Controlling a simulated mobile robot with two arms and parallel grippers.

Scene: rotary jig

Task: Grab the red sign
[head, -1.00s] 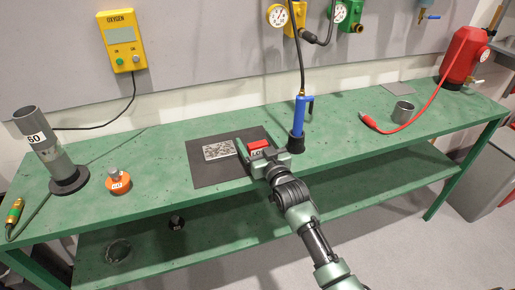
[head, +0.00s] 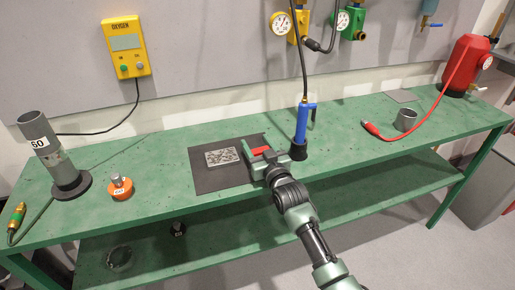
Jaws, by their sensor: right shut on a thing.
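The red sign (head: 260,150) is a small red piece at the right part of a dark mat (head: 210,181) on the green bench. My right gripper (head: 257,154) comes in from the lower right and is shut on the sign. Its fingers hide part of the sign, and I cannot tell whether the sign touches the mat. My left gripper is not in view.
A speckled grey plate (head: 222,156) lies on the mat, left of the gripper. A blue torch (head: 301,124) stands close on the right. An orange-based weight (head: 121,188) and a grey tube on a stand (head: 60,165) are at left.

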